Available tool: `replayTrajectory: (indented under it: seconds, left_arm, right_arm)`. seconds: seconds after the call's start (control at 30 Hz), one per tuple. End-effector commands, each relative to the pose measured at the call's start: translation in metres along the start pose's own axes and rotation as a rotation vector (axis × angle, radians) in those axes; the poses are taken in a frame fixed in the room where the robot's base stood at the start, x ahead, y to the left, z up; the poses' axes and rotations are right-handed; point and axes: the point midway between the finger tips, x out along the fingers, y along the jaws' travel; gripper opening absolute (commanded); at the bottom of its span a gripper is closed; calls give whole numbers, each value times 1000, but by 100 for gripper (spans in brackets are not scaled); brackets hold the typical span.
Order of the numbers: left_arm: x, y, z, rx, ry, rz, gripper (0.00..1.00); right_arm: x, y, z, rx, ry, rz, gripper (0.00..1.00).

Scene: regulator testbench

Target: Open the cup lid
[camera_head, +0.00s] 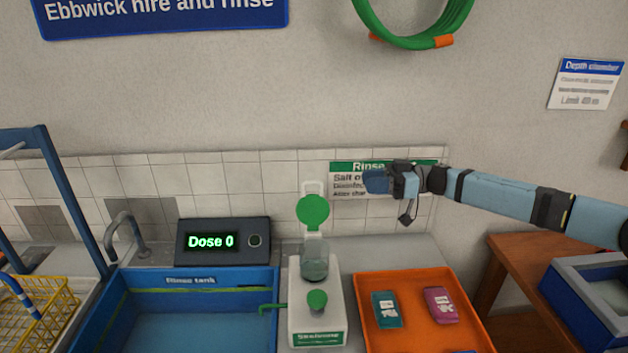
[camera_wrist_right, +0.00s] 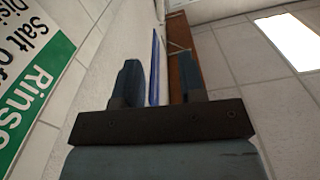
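A clear cup (camera_head: 314,263) stands on the white dosing unit (camera_head: 303,318), with greyish-green content low in it. A round green lid (camera_head: 313,213) shows face-on above the cup, standing up rather than lying flat over the mouth; its hinge is too small to make out. My right gripper (camera_head: 376,181) is up and to the right of the lid, in front of the wall sign, apart from the cup. In the right wrist view its two fingers (camera_wrist_right: 158,84) are spread with nothing held between them. My left gripper is out of view.
An orange tray (camera_head: 365,335) with small packets lies right of the unit. A blue rinse tank (camera_head: 188,289) and a display reading "Dose 0" (camera_head: 212,241) are left. A green knob (camera_head: 317,300) and a green lever (camera_head: 272,308) are on the unit.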

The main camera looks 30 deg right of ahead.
Motion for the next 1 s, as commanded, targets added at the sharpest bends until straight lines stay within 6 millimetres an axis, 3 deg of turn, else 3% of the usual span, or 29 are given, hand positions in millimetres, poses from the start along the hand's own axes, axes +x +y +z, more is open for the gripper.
replayTrajectory:
  seconds: [0.6, 0.8, 1.0]
  left_arm:
    - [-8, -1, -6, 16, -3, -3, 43]
    - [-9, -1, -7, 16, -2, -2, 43]
    - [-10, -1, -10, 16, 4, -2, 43]
  right_arm:
    - [114, 1, -3, 0, 5, 1, 37]
    - [132, 1, -2, 0, 4, 2, 37]
    - [135, 1, -2, 0, 3, 2, 37]
